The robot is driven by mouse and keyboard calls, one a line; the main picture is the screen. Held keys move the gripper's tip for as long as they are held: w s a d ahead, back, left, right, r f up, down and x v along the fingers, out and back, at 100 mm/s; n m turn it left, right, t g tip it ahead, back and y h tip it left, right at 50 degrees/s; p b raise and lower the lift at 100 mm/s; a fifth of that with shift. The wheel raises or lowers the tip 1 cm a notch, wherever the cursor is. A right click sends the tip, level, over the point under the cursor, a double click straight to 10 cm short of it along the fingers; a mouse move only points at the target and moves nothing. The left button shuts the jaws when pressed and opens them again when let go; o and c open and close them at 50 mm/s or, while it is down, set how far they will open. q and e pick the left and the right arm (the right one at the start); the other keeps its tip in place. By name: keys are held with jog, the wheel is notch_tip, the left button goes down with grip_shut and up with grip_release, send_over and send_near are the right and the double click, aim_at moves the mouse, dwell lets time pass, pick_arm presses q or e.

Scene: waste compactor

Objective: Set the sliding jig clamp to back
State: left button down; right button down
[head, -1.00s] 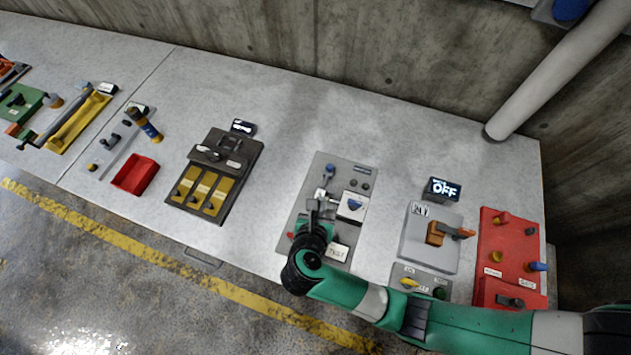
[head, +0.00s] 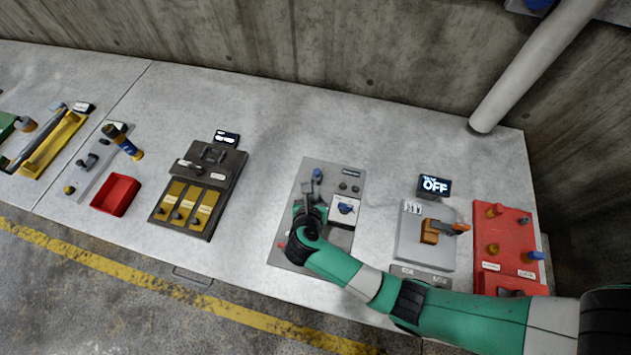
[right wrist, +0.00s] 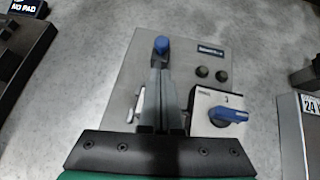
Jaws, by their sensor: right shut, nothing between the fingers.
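A grey panel (head: 283,243) lies on the bench in front of my right arm. It carries a blue-topped knob (head: 317,174), which also shows in the right wrist view (right wrist: 161,44), and a white block with a blue rotary handle (right wrist: 229,114). My right gripper (head: 310,189) is over this panel, shut and empty, its tips just short of the blue-topped knob. In the right wrist view the fingers (right wrist: 160,72) lie close together below the knob; I cannot tell whether they touch it. No part is clearly labelled as the jig clamp. My left gripper is out of view.
A dark fixture with yellow strips (head: 202,207) and a red tray (head: 116,195) stand left. A grey box with an orange handle (head: 413,237), an "OFF" display (head: 434,186) and a red panel (head: 510,225) stand right. A pipe (head: 515,75) meets the bench at back right.

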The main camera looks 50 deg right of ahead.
aim_at(319, 173)
jog(key=w+d, duration=0.2)
jog(key=d, duration=0.1)
jog(key=shift+w+d+f, duration=0.15)
jog(key=shift+w+f, duration=0.05)
jog(key=shift+f, duration=0.2)
jog(key=d, duration=0.1)
jog(key=w+d, duration=0.1)
jog(key=d, duration=0.1)
jog(key=shift+w+d, duration=0.2)
jog(key=shift+w, duration=0.15)
jog(key=shift+s+a, duration=0.1)
jog(key=shift+f, duration=0.1)
